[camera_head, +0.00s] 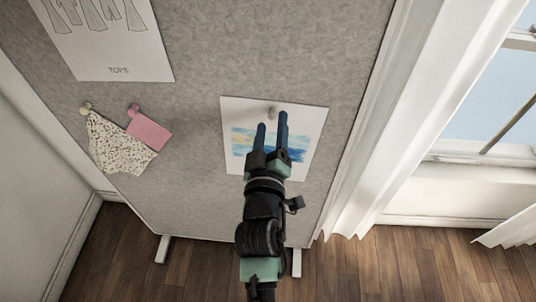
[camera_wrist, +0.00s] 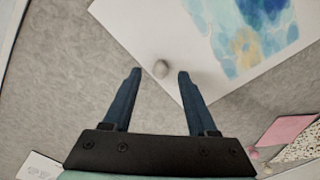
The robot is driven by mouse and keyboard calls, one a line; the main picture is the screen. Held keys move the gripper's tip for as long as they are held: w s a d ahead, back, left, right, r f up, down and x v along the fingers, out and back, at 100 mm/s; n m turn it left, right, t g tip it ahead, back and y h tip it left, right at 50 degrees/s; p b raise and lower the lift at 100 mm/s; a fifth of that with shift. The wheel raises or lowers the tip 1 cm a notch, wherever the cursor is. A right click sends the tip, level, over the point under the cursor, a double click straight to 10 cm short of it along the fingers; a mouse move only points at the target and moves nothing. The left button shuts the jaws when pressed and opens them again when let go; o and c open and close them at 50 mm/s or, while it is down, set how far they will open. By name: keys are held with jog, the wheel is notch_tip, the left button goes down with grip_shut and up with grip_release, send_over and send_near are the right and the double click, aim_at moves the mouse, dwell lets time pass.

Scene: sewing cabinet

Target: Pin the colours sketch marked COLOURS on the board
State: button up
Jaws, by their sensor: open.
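The colours sketch (camera_head: 308,132), a white sheet with blue and yellow watercolour patches, lies against the grey board (camera_head: 195,120), slightly tilted. It also shows in the wrist view (camera_wrist: 150,25). No COLOURS lettering is readable; my arm covers the lower part of the sheet. A round grey pin head (camera_head: 272,109) sits near the sheet's top edge. In the wrist view the pin (camera_wrist: 161,69) shows between and just beyond my fingertips. My gripper (camera_head: 272,119) is open, its two blue fingers apart, with nothing between them held.
A TOPS sketch (camera_head: 105,40) hangs at the upper left of the board. A speckled fabric swatch (camera_head: 120,150) and a pink swatch (camera_head: 150,132) are pinned below it. A white curtain (camera_head: 375,150) and window are on the right. Bare board lies left of the colours sketch.

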jog(key=s, duration=1.1)
jog(key=shift+a+b, duration=0.4)
jog(key=shift+b, duration=0.05)
jog(key=w+d+r+m+t+h, duration=0.1)
jog(key=w+r+m+t, duration=0.15)
jog(key=r, duration=1.15)
jog(key=w+d+r+m+t, duration=0.1)
jog(key=r+m+t, duration=0.2)
jog(key=r, duration=1.1)
jog(key=s+r+t+p, duration=0.1)
jog(key=s+r+p, duration=0.2)
jog(key=r, duration=0.7)
jog(key=s+a+r+m+t+y+p, duration=0.1)
jog(key=s+r+p, duration=0.2)
jog(key=r+p, duration=0.3)
jog(key=s+r+m+t+y+p, duration=0.1)
jog(key=r+p, duration=0.4)
jog(key=r, duration=1.1)
jog(key=shift+s+a+t, duration=0.25)
jog(key=shift+s+t, duration=0.2)
jog(key=shift+s, duration=0.65)
